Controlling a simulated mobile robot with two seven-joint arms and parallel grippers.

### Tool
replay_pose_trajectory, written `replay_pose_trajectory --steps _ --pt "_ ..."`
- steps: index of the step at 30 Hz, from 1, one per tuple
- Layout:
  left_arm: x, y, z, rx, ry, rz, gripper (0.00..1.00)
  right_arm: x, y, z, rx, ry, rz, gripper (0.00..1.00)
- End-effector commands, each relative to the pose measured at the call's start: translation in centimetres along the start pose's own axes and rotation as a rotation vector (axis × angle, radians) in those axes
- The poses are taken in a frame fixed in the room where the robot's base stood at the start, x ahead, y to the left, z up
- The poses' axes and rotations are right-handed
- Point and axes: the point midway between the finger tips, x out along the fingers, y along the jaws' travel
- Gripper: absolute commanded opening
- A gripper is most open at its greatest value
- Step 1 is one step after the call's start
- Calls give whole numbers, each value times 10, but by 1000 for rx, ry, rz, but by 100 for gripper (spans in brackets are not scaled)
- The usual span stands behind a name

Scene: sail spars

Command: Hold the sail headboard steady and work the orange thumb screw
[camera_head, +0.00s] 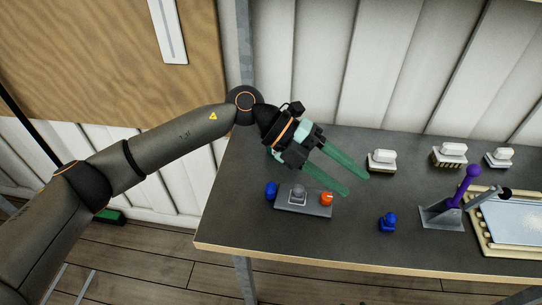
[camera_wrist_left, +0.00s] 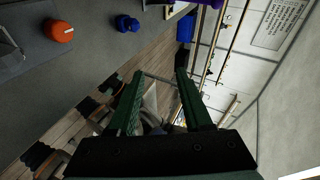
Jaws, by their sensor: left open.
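The sail headboard (camera_head: 290,208) appears to be the grey plate lying near the front left of the dark table. The orange thumb screw (camera_head: 326,199) stands at its right end, and a round grey knob (camera_head: 298,191) sits near its middle. In the left wrist view the orange thumb screw (camera_wrist_left: 58,31) is at the upper left, with part of the grey plate (camera_wrist_left: 12,60) at the edge. My left gripper (camera_head: 357,185) is open, its green fingers reaching right past the plate. Its fingers (camera_wrist_left: 160,76) show nothing between them. My right gripper is not in view.
A blue knob (camera_head: 271,190) is at the plate's left end. Another blue piece (camera_head: 388,222) stands to the right. White-topped brushes (camera_head: 381,161) line the back. A purple-handled lever (camera_head: 463,186) and a framed tray (camera_head: 485,238) are at right. The front middle table is clear.

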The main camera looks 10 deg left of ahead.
Motion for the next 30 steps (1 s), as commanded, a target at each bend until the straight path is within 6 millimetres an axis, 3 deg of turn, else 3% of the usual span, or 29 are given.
replay_pose_trajectory --steps 5,9,15,18,22,30 --pt "-18 43 4 45 -12 436 50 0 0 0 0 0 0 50" --pt "-53 70 16 37 -81 735 50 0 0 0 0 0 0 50" --pt "-101 85 29 8 -187 1003 50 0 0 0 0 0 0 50" --pt "-112 87 32 -3 -214 1060 50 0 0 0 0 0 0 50" --pt "-114 94 34 -8 -224 1081 50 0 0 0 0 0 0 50" --pt "-98 124 40 -9 -220 1078 50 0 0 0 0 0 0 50"
